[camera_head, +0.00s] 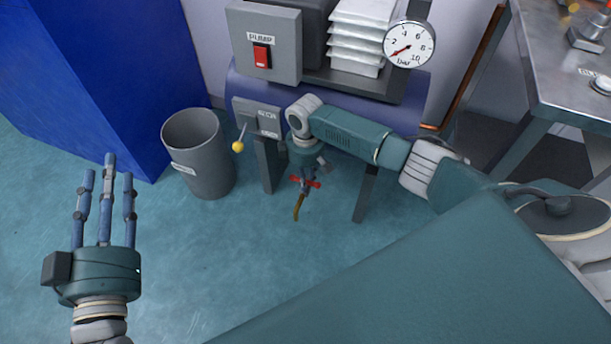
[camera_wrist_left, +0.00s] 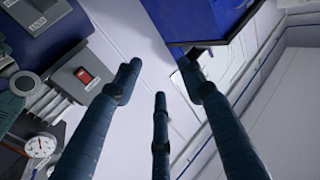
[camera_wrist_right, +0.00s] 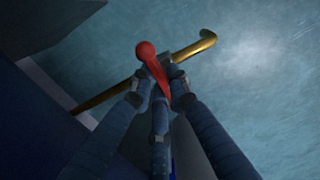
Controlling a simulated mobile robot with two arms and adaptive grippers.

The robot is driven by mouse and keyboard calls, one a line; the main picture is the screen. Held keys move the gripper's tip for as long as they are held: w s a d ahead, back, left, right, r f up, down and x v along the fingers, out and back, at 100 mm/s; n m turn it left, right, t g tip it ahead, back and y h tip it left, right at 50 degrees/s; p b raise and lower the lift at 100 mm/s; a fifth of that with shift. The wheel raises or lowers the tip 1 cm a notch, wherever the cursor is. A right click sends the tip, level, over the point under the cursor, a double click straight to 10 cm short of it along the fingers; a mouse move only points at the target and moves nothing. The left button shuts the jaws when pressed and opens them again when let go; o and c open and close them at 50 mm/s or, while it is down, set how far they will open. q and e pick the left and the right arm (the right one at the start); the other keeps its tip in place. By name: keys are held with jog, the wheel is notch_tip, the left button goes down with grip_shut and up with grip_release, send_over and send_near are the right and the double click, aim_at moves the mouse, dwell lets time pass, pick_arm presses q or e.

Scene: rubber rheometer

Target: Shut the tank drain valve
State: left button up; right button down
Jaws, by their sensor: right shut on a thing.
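The red drain valve handle (camera_head: 314,184) is low under the blue tank (camera_head: 415,95), above a brass drain pipe (camera_head: 298,209). In the right wrist view the red handle (camera_wrist_right: 146,51) lies across the brass pipe (camera_wrist_right: 192,50) at an angle. My right gripper (camera_head: 304,176) points down at the valve, its fingers shut around the handle and hiding part of it. In its wrist view the fingertips (camera_wrist_right: 160,88) close on the red lever. My left gripper (camera_head: 108,172) is open and empty over the floor at left; its spread fingers (camera_wrist_left: 160,85) show in its wrist view.
A grey bin (camera_head: 205,165) stands left of the tank. A yellow-knobbed lever (camera_head: 238,146) sticks out of a grey box beside the tank. A PUMP box with a red switch (camera_head: 262,56) and a pressure gauge (camera_head: 409,44) are above. A steel table (camera_head: 560,80) stands at right.

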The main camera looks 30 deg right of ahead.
jog(key=shift+w, duration=0.1)
pick_arm(q)
jog(key=shift+a+f+g+y, duration=0.1)
jog(key=shift+f+g+y, duration=0.2)
jog(key=shift+f, duration=0.5)
pick_arm(e)
jog(key=c, duration=1.7)
grip_release()
jog(key=shift+o, duration=0.2)
notch_tip(320, 180, up, 12)
